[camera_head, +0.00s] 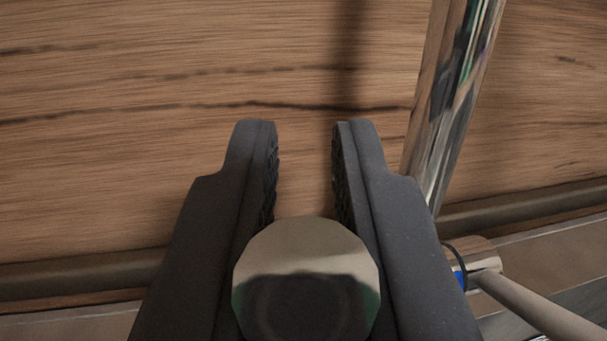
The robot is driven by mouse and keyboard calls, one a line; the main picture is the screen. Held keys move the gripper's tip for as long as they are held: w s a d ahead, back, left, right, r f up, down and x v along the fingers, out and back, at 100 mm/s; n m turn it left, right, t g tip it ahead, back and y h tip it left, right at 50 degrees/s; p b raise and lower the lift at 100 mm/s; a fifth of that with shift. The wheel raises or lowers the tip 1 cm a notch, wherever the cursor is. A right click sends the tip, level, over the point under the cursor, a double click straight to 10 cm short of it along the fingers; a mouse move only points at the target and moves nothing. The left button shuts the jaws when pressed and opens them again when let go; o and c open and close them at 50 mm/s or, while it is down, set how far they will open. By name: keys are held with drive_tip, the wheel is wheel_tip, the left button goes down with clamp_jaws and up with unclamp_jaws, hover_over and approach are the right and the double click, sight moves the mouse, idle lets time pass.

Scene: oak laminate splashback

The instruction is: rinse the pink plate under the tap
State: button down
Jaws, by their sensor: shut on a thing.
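My gripper (305,155) has two dark fingers pointing at the wooden splashback, with a gap between their tips. They are shut on a round, shiny metal knob (307,275) low in the gap, which reflects a dark shape. I cannot tell what the knob belongs to. The tap shows as a chrome column (452,105) rising at the right, close beside the right finger. A metal fitting with a blue mark and a pale lever (540,308) sits at lower right, partly hidden by that finger. No pink plate is in view.
The oak laminate splashback (150,130) fills the background, with dark grain lines. A dark rounded strip (80,272) runs along its foot, above a pale ledge (70,325). The chrome column leaves little room to the right; the left side is clear.

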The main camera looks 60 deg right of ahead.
drive_tip(key=shift+s+a+f+h+b, duration=0.35)
drive_tip(key=shift+f+h+b, duration=0.2)
drive_tip(key=shift+b, duration=0.35)
drive_tip(key=shift+s+a+t+h+b, duration=0.2)
drive_tip(key=shift+a+t+h+b, duration=0.2)
drive_tip(key=shift+t+h+b, duration=0.1)
drive_tip(key=c, duration=1.4)
unclamp_jaws()
drive_tip(key=shift+a, duration=0.1)
drive_tip(key=s+a+p, duration=0.1)
drive_tip(key=s+a, duration=0.4)
drive_tip(key=a, duration=0.6)
drive_tip(key=shift+s+a+f, duration=0.15)
drive_tip(key=shift+s+a, duration=0.15)
drive_tip(key=shift+s, duration=0.1)
